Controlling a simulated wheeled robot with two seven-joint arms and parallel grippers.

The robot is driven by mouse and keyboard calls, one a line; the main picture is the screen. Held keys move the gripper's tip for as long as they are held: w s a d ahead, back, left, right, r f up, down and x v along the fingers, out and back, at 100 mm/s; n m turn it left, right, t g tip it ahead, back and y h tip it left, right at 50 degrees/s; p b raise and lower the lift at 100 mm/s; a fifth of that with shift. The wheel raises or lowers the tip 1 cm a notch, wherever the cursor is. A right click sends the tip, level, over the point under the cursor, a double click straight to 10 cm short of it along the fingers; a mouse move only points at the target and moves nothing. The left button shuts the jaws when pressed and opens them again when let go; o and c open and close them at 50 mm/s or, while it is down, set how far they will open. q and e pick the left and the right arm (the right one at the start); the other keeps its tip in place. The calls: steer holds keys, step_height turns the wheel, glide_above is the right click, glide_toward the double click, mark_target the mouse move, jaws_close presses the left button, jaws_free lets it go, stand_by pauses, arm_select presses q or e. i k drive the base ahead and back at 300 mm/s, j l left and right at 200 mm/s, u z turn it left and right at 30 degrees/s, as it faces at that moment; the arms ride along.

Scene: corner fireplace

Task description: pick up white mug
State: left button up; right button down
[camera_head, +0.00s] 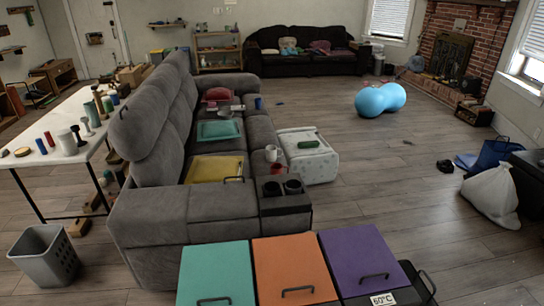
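A small white mug (271,153) stands on the right-hand edge of the grey sofa (225,203), just behind the dark cup holders (282,187). A small red object (277,168) is right in front of it, and I cannot tell whether they touch. A white cylinder (66,141) stands on the white table at the left; it is too small to tell if it is a mug. Neither of my grippers is in view.
Green, orange and purple lidded boxes (292,272) fill the near middle. A patterned white ottoman (318,165) stands right of the sofa. A grey basket (45,258) is at the lower left, a white bag (492,196) at the right. The wooden floor (385,195) between is mostly clear.

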mark_target(274, 154)
steer(key=i+l+z, duration=0.1)
steer(key=l+z, duration=0.2)
steer(key=i+l+z, duration=0.15)
steer(key=l+z, duration=0.15)
steer(key=i+l+z, duration=0.4)
steer(key=l+z, duration=0.25)
steer(key=i+l+z, duration=0.75)
steer(key=i+z, duration=0.2)
steer(key=i+l+z, duration=0.15)
steer(key=i+z, duration=0.3)
steer(key=i+u, duration=0.35)
steer(key=i, duration=0.2)
steer(key=i+u, duration=0.4)
steer(key=i, duration=0.15)
steer(key=i+l+u, duration=0.35)
steer(key=i, duration=0.15)
steer(key=i+j+u, duration=0.25)
steer(key=u, duration=0.15)
steer(key=i+u, duration=1.45)
steer(key=i, duration=0.35)
steer(key=i+u, duration=0.2)
steer(key=i, duration=0.3)
steer(key=i+l+u, duration=0.2)
steer(key=i, duration=0.3)
steer(key=i+j+u, duration=0.2)
steer(key=i+u, duration=0.6)
steer(key=u, duration=0.2)
steer(key=i+l+u, duration=0.1)
steer(key=i+u, duration=0.35)
